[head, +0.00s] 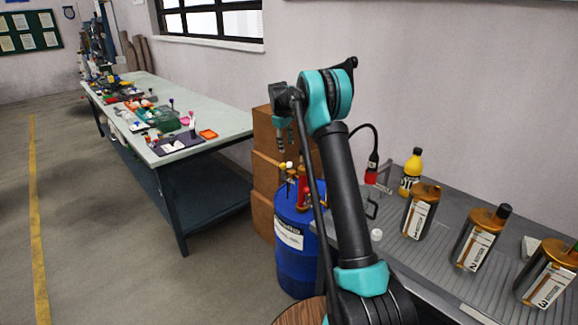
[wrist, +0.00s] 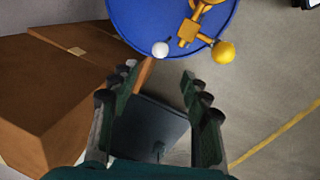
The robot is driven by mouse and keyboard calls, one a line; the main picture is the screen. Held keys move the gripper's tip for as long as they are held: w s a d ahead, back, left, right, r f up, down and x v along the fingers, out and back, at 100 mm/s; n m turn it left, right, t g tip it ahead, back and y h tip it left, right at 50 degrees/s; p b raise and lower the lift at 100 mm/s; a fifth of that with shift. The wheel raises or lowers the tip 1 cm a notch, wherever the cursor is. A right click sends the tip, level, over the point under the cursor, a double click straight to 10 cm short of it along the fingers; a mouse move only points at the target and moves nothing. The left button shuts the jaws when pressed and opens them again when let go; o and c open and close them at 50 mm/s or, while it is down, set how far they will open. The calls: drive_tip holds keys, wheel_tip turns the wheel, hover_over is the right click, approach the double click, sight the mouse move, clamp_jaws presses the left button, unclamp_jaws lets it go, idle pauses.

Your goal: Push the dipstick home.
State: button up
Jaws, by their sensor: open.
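A blue drum (head: 295,262) with a white label stands on the floor just behind my arm; its lid also shows at the top of the wrist view (wrist: 140,22). On the lid are a yellow ball knob (wrist: 224,52), a white ball knob (wrist: 161,49) and a golden fitting (wrist: 188,34). I cannot tell for sure which knob tops the dipstick. My gripper (wrist: 159,78) is open and empty, its fingers apart, with the white knob beyond the gap between them. In the head view my gripper (head: 281,148) hangs pointing down above the drum, apart from the knobs.
Stacked brown boxes (head: 264,170) stand behind the drum, close to my gripper's left finger in the wrist view. A grey bench (head: 455,215) at right holds several labelled canisters and a yellow bottle (head: 411,174). A cluttered table (head: 222,124) stands at left. The floor between is clear.

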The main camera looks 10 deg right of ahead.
sight(289, 165)
drive_tip(key=f, duration=0.4)
drive_tip(key=w+d+f, duration=0.1)
drive_tip(key=f, duration=0.7)
drive_tip(key=shift+w+d+f, duration=0.25)
drive_tip(key=shift+w+d, duration=0.1)
clamp_jaws()
